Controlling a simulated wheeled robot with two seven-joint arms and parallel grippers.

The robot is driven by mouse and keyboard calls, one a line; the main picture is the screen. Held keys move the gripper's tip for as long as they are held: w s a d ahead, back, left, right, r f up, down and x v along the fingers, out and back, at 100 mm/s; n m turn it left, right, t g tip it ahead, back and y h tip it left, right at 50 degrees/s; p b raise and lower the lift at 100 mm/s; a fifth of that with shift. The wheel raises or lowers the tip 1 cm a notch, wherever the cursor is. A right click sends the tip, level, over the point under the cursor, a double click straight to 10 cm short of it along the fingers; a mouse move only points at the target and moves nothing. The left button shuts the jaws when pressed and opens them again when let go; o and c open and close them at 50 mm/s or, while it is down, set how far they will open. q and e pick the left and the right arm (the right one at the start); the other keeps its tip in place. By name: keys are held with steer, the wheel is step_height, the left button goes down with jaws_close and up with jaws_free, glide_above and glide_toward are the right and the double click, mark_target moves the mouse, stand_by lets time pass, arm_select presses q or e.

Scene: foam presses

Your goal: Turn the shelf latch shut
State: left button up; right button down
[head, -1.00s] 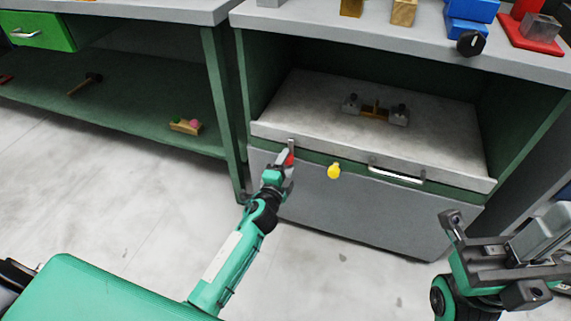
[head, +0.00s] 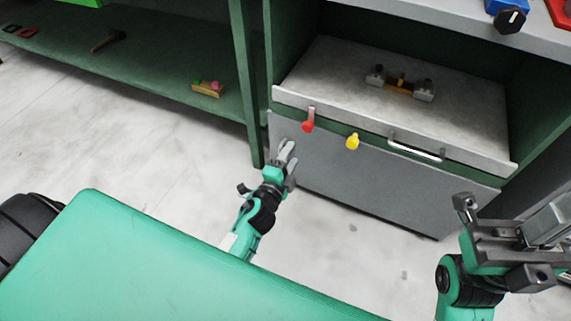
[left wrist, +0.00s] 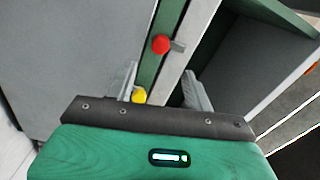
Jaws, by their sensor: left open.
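The shelf latch (head: 311,112) is a short grey bar with a red knob (head: 307,126) at its lower end. It stands upright at the left of the pull-out shelf's front edge (head: 375,125), against the green strip below. The red knob also shows in the left wrist view (left wrist: 161,44), with the grey bar pointing right of it. My left gripper (head: 287,152) is open and empty, below and left of the knob and apart from it. In the left wrist view its fingers (left wrist: 161,80) stand wide apart below the knob. My right gripper (head: 505,215) is at the lower right, its opening unclear.
A yellow knob (head: 352,142) sits right of the latch, and a metal handle (head: 415,148) is further right. A fixture (head: 400,84) stands on the shelf. A grey panel (head: 370,180) is below. A green workbench (head: 160,85) stands at left. The floor in front is clear.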

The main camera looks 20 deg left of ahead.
arm_select(q)
steer(key=shift+s, duration=1.5)
